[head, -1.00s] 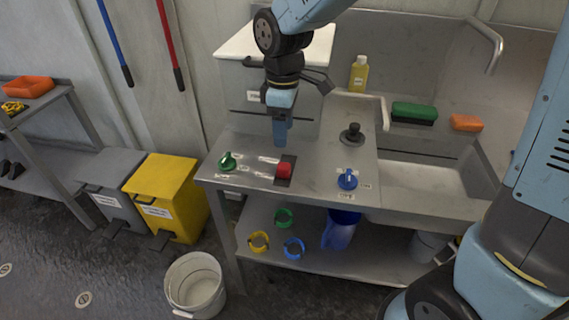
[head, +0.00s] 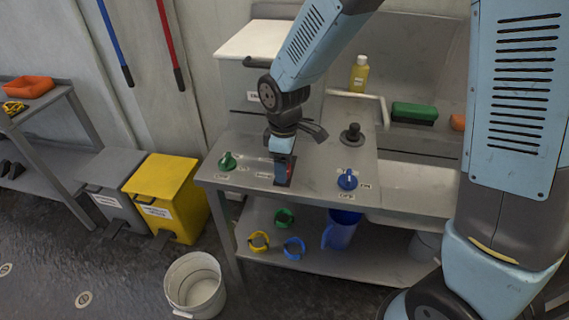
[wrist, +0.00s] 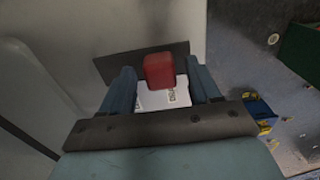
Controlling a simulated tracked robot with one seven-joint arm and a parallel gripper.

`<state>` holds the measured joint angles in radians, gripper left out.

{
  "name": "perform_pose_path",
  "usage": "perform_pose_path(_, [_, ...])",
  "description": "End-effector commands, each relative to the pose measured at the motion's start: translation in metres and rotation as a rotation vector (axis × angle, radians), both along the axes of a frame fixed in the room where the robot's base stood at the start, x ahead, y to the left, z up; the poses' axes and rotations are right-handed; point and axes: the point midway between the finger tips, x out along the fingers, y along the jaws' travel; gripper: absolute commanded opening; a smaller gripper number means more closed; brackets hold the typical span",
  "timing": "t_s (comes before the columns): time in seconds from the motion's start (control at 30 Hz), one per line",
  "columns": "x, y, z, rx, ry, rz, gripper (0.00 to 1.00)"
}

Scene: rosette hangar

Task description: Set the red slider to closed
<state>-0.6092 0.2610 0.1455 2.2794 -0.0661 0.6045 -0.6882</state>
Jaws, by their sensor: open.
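The red slider knob (wrist: 159,71) sits on its dark track (wrist: 112,66) on the grey counter. In the wrist view it shows just beyond and between the two blue fingers of my gripper (wrist: 163,88), with a white label (wrist: 163,97) below it. In the head view my gripper (head: 282,178) points down over the slider and hides most of it; a bit of red (head: 290,168) shows at the fingers. The gripper is open, with a finger on either side of the knob. Whether the fingers touch it cannot be told.
A green knob (head: 227,161) stands to the left on the counter, and a blue knob (head: 347,180) to the right. A black knob (head: 352,133) stands behind. A white-topped box (head: 265,40) rises at the back. A shelf below holds several coloured items.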

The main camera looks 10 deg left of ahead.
Motion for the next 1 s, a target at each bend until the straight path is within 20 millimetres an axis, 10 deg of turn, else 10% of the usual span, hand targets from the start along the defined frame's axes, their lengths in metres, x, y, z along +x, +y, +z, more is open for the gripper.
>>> perform_pose_path(0.77, [0.0003,0.0,0.0004,0.0,0.0,0.0,0.0])
perform_pose_path(1.0, [0.0005,-0.0001,0.0004,0.0,0.0,-0.001,0.0])
